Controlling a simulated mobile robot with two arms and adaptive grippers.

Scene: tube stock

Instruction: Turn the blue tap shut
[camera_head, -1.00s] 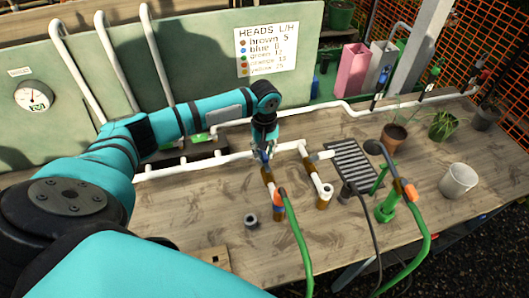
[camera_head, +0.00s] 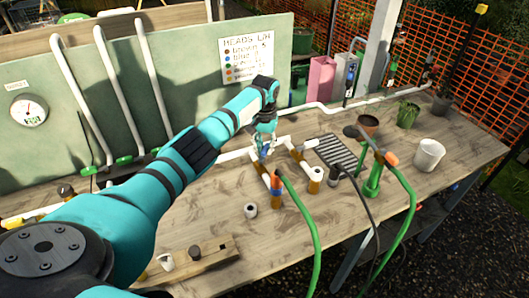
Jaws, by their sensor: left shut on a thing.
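The blue tap (camera_head: 265,152) sits on the white pipe where a brown-ended branch comes off towards the front of the bench. Only a little of its blue handle shows, as the gripper fingers cover most of it. My left gripper (camera_head: 264,147) reaches down from above and is shut on the tap. How far the handle is turned cannot be made out. My right gripper is not in view.
Green hoses (camera_head: 301,212) rise in front of the pipe branches. A black grate (camera_head: 337,152), a green stand (camera_head: 373,182) and a white pot (camera_head: 429,155) are to the right. A green board with a gauge (camera_head: 29,110) stands behind.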

